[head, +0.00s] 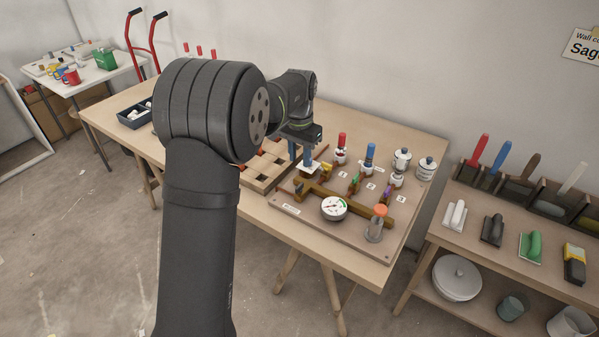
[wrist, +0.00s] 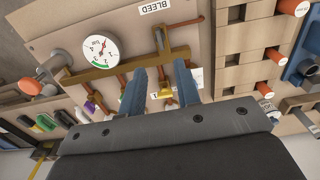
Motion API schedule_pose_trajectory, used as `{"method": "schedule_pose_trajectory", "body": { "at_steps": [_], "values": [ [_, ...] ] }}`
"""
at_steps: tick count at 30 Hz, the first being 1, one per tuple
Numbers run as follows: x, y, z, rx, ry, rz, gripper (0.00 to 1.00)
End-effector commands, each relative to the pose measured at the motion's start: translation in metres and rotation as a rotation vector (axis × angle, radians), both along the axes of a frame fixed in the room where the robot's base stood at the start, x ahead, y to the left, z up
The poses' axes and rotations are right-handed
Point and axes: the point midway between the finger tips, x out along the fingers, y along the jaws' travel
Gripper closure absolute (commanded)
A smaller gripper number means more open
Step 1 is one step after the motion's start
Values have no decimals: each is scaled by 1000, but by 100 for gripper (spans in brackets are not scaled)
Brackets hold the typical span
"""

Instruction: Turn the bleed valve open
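A brown board (head: 345,245) carries a brass manifold with a round pressure gauge (head: 334,208), also in the wrist view (wrist: 101,49). A white BLEED label (wrist: 155,6) lies by the board's edge. Near it, at the manifold's end, is a brass fitting with a copper pipe, seemingly the bleed valve (wrist: 161,41); its handle position is unclear. My gripper (wrist: 160,68) is open, its blue fingers apart and apparently empty, above this end of the manifold. A yellow valve handle (wrist: 164,93) shows between the fingers. In the head view my gripper (head: 301,163) partly hides this area.
Green and purple valve handles (head: 354,186) and red and blue-topped canisters (head: 342,148) stand close on the right. An orange-capped clear cylinder (head: 376,225) stands at the board's front right. A wooden compartment tray (head: 262,178) is left of the board.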

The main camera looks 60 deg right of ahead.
Motion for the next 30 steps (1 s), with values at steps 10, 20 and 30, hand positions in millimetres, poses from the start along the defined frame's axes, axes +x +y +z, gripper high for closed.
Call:
{"method": "schedule_pose_trajectory", "body": {
  "at_steps": [10, 20, 30],
  "values": [
    [0, 0, 62, -1, 0, 0, 70],
    [0, 0, 72, 0, 0, 0, 70],
    [0, 0, 57, 3, 1, 0, 70]
  ]
}}
